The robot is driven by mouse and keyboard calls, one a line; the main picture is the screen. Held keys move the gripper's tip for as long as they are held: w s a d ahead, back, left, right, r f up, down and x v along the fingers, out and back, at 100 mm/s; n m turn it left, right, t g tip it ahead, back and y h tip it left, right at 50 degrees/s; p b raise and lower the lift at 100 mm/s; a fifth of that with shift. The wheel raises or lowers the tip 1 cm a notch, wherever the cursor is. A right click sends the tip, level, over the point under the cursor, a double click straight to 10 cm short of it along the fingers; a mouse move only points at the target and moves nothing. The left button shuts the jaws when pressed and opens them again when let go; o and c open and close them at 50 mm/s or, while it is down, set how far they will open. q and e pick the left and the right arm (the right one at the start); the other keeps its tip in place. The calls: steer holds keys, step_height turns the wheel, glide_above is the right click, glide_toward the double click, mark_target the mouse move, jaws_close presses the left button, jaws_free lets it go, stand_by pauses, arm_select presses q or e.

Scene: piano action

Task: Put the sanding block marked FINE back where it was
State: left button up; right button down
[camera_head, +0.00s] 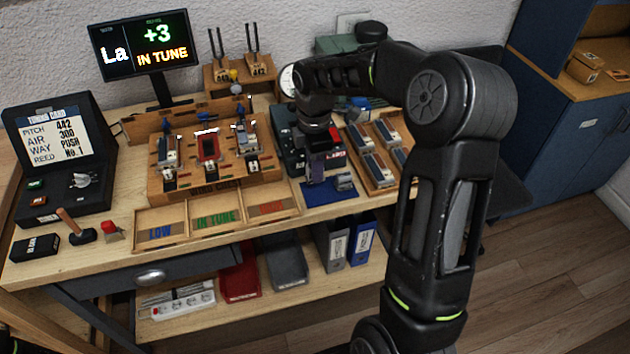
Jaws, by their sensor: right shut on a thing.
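My right gripper (316,170) reaches down from the right arm above the blue mat (318,192) at the right of the bench. It is shut on a small dark purple-grey block, mostly hidden by the fingers; it looks like the sanding block, but no FINE mark is readable. A small grey object (344,182) sits on the blue mat just right of the gripper. Behind is a dark tray (292,158) with red and white labelled parts, partly covered by my arm.
A wooden rack (213,180) with several reed pieces stands left of the gripper, with LOW and IN TUNE trays (215,217) in front. A wooden tray (383,183) of grey blocks lies close on the right. The monitor (146,46) reads +3, IN TUNE.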

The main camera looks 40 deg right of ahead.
steer(key=shift+f, duration=0.65)
steer(key=shift+f+p, duration=0.3)
steer(key=shift+f, duration=1.6)
steer(key=shift+f, duration=0.1)
steer(key=c, duration=1.2)
jaws_free()
step_height(320, 180, up, 12)
steer(key=shift+r+b, duration=0.15)
steer(key=shift+b, duration=0.45)
